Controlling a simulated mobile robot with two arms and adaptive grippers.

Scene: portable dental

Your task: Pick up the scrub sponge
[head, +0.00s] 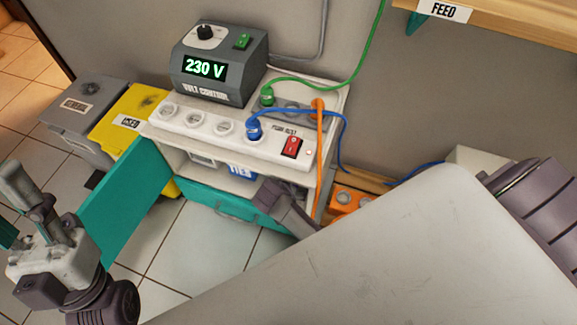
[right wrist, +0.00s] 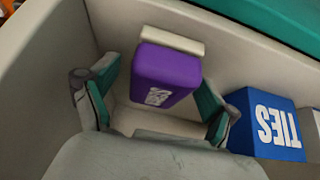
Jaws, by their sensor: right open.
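The scrub sponge (right wrist: 168,72), a purple block with a cream strip along one side and a small white label, shows in the right wrist view inside a pale compartment. My right gripper (right wrist: 157,95) is open, with one teal-padded finger on each side of the sponge. I cannot tell whether either finger touches it. In the head view the sponge and right fingers are hidden by the cabinet and my arm. My left gripper (head: 32,215) is at the left edge, away from the cabinet; its finger gap is unclear.
A blue TIES box (right wrist: 265,124) stands right of the right gripper. The pale cabinet (head: 180,138) has an open teal door (head: 125,205), with sockets, cables and a 230 V controller (head: 212,68) on top. Yellow (head: 125,112) and grey (head: 85,108) bins stand left.

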